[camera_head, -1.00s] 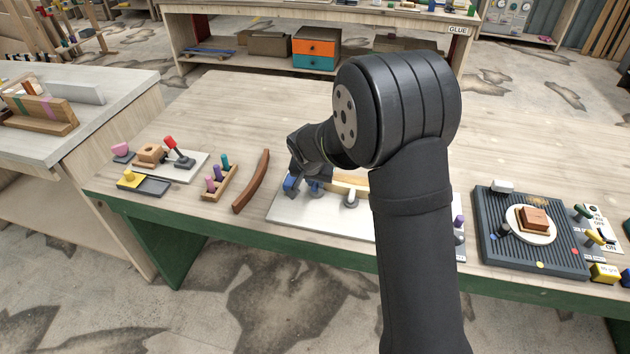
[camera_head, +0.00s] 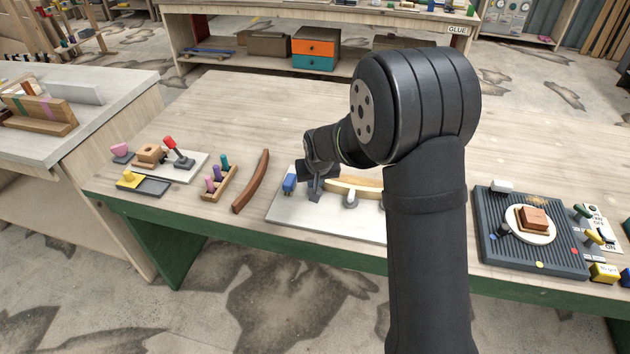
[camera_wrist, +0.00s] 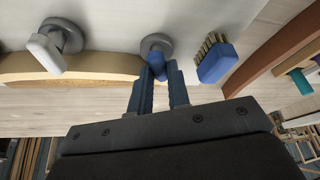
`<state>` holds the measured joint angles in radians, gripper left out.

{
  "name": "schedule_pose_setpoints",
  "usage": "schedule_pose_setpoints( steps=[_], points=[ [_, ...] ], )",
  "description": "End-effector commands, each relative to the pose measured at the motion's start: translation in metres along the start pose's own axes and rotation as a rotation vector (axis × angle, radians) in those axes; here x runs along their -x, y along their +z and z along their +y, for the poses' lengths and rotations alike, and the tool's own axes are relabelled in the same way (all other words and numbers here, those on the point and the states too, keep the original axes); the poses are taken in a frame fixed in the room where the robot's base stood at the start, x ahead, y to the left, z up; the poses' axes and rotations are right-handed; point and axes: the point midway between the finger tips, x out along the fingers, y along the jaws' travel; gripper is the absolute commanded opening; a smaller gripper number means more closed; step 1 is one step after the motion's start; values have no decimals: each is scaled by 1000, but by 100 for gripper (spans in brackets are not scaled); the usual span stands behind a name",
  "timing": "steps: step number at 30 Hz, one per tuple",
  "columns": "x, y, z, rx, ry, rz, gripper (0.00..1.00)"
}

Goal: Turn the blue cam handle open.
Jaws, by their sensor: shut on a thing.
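The blue cam handle (camera_wrist: 157,66) sits on a round grey cam post (camera_wrist: 156,43) at the end of the pale curved wooden strip (camera_wrist: 85,65). In the wrist view my gripper (camera_wrist: 161,72) is shut on the blue handle, with a dark finger on each side. The handle points from its post toward my gripper. In the head view my gripper (camera_head: 316,192) is low over the left part of the pale board (camera_head: 285,214) and hides the blue handle. A second cam with a white handle (camera_wrist: 45,52) is farther along the strip.
A blue brush (camera_wrist: 218,63) lies close beside my gripper, also seen in the head view (camera_head: 290,184). A dark curved wooden piece (camera_head: 251,182) and a peg rack (camera_head: 220,182) are farther left. The bench behind the board is clear.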

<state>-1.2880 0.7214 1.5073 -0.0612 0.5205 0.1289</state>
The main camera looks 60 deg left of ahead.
Motion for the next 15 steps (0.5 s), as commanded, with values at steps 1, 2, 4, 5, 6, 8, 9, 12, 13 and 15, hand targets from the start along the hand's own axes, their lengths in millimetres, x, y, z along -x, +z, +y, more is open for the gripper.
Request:
schedule_pose_setpoints(
  steps=[1,2,4,5,6,8,9,12,13,15],
  points=[
    [0,1,1,34,-15,-3,0],
    [0,1,1,56,-25,-3,0],
    [0,1,2,113,-49,-3,0],
    [0,1,2,137,-58,-3,0],
    [0,1,2,168,-72,-3,0],
    [-1,1,2,215,-92,-3,0],
    [-1,1,3,247,-105,-3,0],
    [-1,1,3,328,-139,-4,0],
    [-1,1,3,353,-149,-3,0],
    [-1,0,4,410,-173,-4,0]
  ],
)
